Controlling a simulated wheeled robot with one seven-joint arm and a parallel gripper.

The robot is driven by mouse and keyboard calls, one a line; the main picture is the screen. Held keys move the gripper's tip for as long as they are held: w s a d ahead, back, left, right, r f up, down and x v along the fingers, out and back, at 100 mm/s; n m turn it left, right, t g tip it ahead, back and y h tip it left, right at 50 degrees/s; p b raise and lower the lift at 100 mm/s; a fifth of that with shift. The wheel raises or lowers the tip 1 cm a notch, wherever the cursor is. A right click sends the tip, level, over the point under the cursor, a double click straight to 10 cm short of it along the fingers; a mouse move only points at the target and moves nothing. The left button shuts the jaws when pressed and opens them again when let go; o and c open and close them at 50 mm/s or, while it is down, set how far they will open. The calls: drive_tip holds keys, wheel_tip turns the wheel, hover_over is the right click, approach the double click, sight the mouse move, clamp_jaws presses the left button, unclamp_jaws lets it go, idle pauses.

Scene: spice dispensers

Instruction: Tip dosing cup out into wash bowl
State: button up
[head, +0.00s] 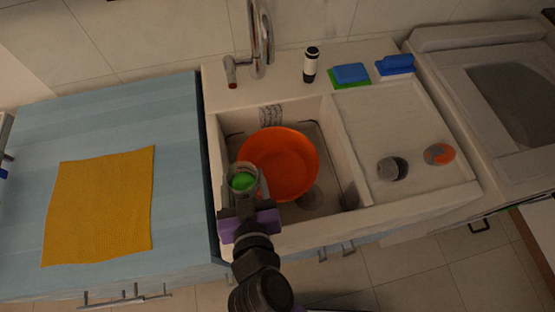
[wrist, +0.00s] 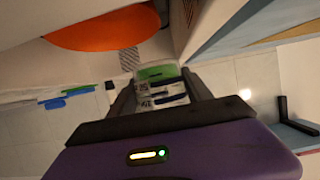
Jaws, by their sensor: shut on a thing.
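The dosing cup (head: 243,181) is a small clear cup with green contents, held between my gripper's fingers. My gripper (head: 241,200) is shut on it, over the left front part of the sink. In the wrist view the cup (wrist: 158,78) sits between the fingertips of my gripper (wrist: 160,95), with green showing at its far end. The wash bowl (head: 290,165) is an orange round bowl in the sink basin, just right of and beyond the cup. The cup overlaps the bowl's left edge in the head view. The bowl also shows at the top of the wrist view (wrist: 105,28).
The sink (head: 330,135) has a faucet (head: 262,40) behind the bowl and a drainboard (head: 400,125) at right, with a grey round item (head: 392,169) on it. A dark bottle (head: 310,66) and blue sponges (head: 351,73) stand at the back. A yellow cloth (head: 100,207) lies left.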

drive_tip(key=shift+r+p, duration=0.1)
drive_tip(key=shift+p, duration=0.3)
drive_tip(key=shift+w+d+g+p, duration=0.15)
drive_tip(key=shift+w+g+p, duration=0.2)
drive_tip(key=shift+p, duration=0.35)
drive_tip(key=shift+w+d+f+m+g+p, duration=0.2)
drive_tip(key=shift+m+g+p, duration=0.2)
drive_tip(key=shift+p, duration=0.45)
drive_tip(key=shift+m+g+y, duration=0.3)
drive_tip(key=shift+m+g, duration=0.1)
drive_tip(key=shift+g, duration=0.35)
drive_tip(key=f, duration=0.2)
drive_tip(key=w+f, duration=0.1)
drive_tip(key=f, duration=0.1)
drive_tip(key=shift+d, duration=0.25)
drive_tip(key=shift+w+d+f+m+g+y+p, duration=0.3)
drive_tip(key=shift+w+f+m+g, duration=0.1)
drive_tip(key=shift+w+f+g, duration=0.25)
drive_tip(key=shift+w+d+f+m+g+y+b, duration=0.2)
drive_tip(key=shift+f+g+b, duration=0.15)
drive_tip(key=shift+f, duration=0.2)
drive_tip(key=shift+w+d+f+m+g+y+b, duration=0.15)
drive_tip(key=shift+f+g+b, duration=0.15)
drive_tip(key=shift+f, duration=0.2)
drive_tip(key=shift+w+r+m+g, duration=0.2)
drive_tip(key=shift+r+m+g, duration=0.1)
drive_tip(key=shift+g, duration=0.3)
drive_tip(key=shift+r+m+g+y+p, duration=0.35)
drive_tip(key=shift+r+g+y+p, duration=0.15)
drive_tip(key=shift+g, duration=0.2)
